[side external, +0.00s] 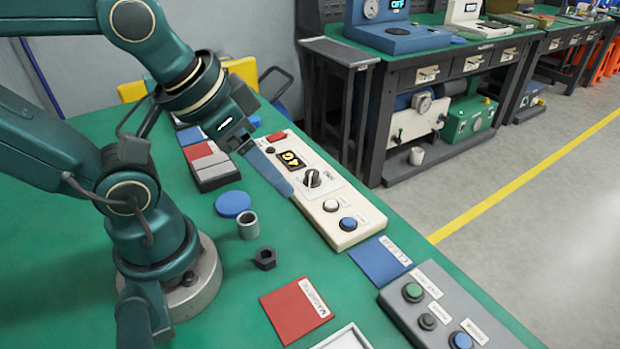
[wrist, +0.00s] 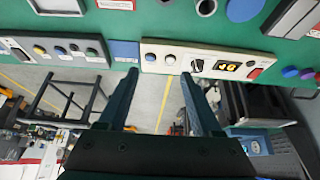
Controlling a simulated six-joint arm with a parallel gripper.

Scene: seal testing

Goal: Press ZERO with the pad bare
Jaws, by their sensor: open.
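A cream instrument (side external: 318,192) lies on the green table, with a lit orange display (side external: 291,159), a black knob (side external: 312,178), a white button (side external: 330,206) and a blue button (side external: 348,224). Its button labels are too small to read. It also shows in the wrist view (wrist: 220,62). My gripper (side external: 287,188) is open and empty above the instrument, fingers slanting down towards it. I cannot tell which surface is the pad; a blue disc (side external: 233,204) lies bare on the table.
A grey cylinder (side external: 248,226) and a dark nut (side external: 265,258) stand near the disc. A red labelled plate (side external: 296,309) and a blue labelled plate (side external: 380,260) lie flat. A grey button box (side external: 450,315) sits at the table's right edge.

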